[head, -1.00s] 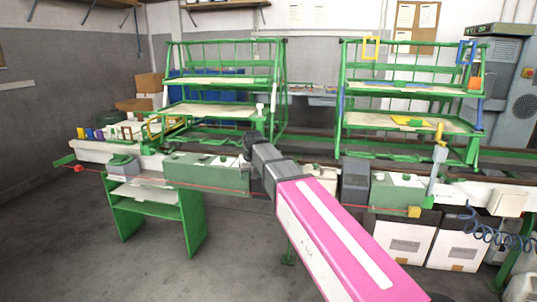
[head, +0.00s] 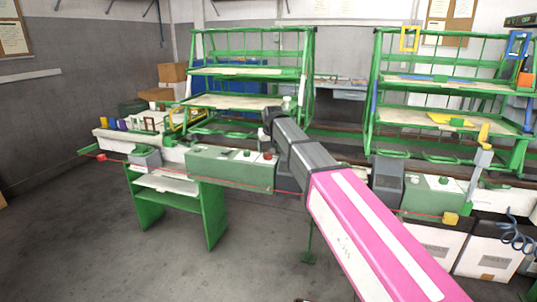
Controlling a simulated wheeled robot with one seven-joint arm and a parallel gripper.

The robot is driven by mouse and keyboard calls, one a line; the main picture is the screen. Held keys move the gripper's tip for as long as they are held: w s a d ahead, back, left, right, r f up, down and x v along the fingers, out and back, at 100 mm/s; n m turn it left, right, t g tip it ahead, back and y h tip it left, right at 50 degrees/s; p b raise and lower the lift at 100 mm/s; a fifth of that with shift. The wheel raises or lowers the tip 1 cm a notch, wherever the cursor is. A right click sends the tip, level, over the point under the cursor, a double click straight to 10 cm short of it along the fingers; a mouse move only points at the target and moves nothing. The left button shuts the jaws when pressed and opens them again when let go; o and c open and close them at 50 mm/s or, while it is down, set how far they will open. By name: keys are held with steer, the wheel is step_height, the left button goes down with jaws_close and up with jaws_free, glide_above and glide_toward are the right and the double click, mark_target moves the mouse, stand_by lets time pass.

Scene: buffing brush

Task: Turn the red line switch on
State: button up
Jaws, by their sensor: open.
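A thin red line (head: 352,209) runs along the front of the long bench. A red ball (head: 101,157) sits on it at the left end, near a small grey box (head: 146,158). A green control box (head: 230,170) left of centre carries a red button (head: 268,155) and green buttons. My gripper (head: 268,114) is the dark end of my pink-and-grey arm, above and apart from the box's right end in the picture. Its fingers are hard to make out.
Green racks (head: 250,73) and (head: 450,82) stand behind the bench. A green stand (head: 212,215) is below the bench at left. A second green control box (head: 433,194) and blue coiled hose (head: 515,236) are at right. The floor (head: 90,240) in front is clear.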

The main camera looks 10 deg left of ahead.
mark_target(268, 154)
steer(key=shift+x, duration=1.9)
steer(key=shift+c, duration=0.3)
steer(key=c, duration=0.9)
steer(key=shift+o, duration=0.2)
